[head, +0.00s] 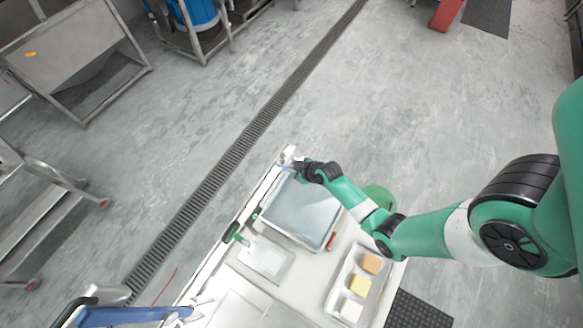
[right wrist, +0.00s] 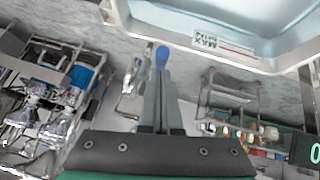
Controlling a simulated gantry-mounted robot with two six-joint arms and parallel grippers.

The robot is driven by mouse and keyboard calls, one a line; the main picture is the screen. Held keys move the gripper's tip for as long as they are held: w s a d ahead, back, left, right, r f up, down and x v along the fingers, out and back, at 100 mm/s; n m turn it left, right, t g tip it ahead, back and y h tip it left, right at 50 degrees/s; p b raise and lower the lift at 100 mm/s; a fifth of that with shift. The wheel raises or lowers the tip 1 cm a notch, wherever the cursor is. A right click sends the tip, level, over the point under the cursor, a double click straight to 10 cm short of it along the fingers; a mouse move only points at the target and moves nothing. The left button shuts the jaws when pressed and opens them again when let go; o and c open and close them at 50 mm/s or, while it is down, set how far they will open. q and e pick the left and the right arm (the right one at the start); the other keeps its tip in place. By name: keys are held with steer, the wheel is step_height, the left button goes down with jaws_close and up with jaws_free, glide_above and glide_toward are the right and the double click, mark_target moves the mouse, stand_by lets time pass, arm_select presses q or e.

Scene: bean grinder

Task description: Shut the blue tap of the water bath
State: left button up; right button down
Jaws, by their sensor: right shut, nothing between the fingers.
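The water bath (head: 303,211) is a pale, open basin on the white bench in the head view. Its underside edge with a MAX mark (right wrist: 210,43) shows at the top of the right wrist view. The blue tap (right wrist: 162,54) shows there as a small blue knob, just beyond the fingertips. My right gripper (head: 298,163) is at the far corner of the bath in the head view; its fingers (right wrist: 160,85) are shut and empty, pointing at the blue knob. I cannot tell if they touch it. The blue tap is hidden or too small in the head view. My left gripper is not seen.
A tray with yellow and orange blocks (head: 359,285) stands at the bench's right. A blue bar (head: 125,316) is at lower left. Open floor lies beyond the bench.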

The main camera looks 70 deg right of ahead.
steer(key=f+b, duration=0.2)
steer(key=shift+s+t+b, duration=0.2)
steer(key=shift+t+b, duration=0.1)
steer(key=shift+b, duration=0.1)
steer(key=shift+s+f, duration=0.1)
steer(key=shift+s, duration=0.2)
steer(key=shift+a, duration=0.1)
steer(key=w+r+p+v, duration=0.2)
steer(key=p+v, duration=0.3)
steer(key=v, duration=0.8)
steer(key=shift+p, duration=0.3)
steer(key=shift+r, duration=0.1)
